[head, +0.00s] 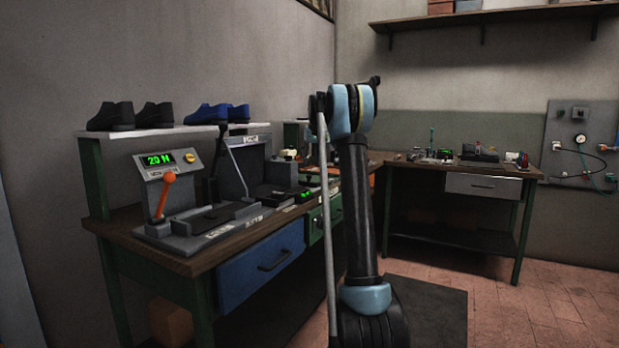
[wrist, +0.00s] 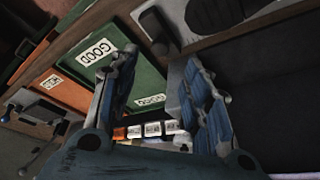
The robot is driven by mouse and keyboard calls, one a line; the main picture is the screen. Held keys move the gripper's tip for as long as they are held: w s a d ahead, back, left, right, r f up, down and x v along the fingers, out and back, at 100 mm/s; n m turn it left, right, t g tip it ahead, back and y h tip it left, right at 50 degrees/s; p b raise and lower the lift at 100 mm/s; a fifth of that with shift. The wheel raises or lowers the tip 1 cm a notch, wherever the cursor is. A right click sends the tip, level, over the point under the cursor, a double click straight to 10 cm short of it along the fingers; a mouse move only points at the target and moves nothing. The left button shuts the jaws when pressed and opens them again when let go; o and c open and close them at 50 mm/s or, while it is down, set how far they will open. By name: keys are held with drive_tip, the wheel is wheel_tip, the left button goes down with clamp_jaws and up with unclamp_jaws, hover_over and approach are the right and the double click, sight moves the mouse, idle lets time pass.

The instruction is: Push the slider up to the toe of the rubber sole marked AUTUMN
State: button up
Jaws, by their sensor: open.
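I cannot pick out the sole marked AUTUMN or its slider for certain. In the head view, a grey press station (head: 185,228) with a dark flat piece on its bed stands on the left bench. Its white labels are too small to read. A similar station (head: 268,188) stands farther along. In the wrist view, my gripper (wrist: 158,62) is open with nothing between its fingers. A row of small labelled blocks (wrist: 152,129) shows beyond the fingers, its lettering unreadable. In the head view my arm hides part of the bench and I cannot see the gripper.
Green and orange bins (wrist: 112,62), some labelled GOOD, lie at upper left in the wrist view. The press station has an orange-knobbed lever (head: 168,180) and a green display (head: 159,158). Dark and blue shoes (head: 215,114) stand on a shelf above. Another bench (head: 455,167) stands behind.

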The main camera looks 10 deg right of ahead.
sight(310, 176)
drive_tip(key=x, duration=0.9)
drive_tip(key=c, duration=0.8)
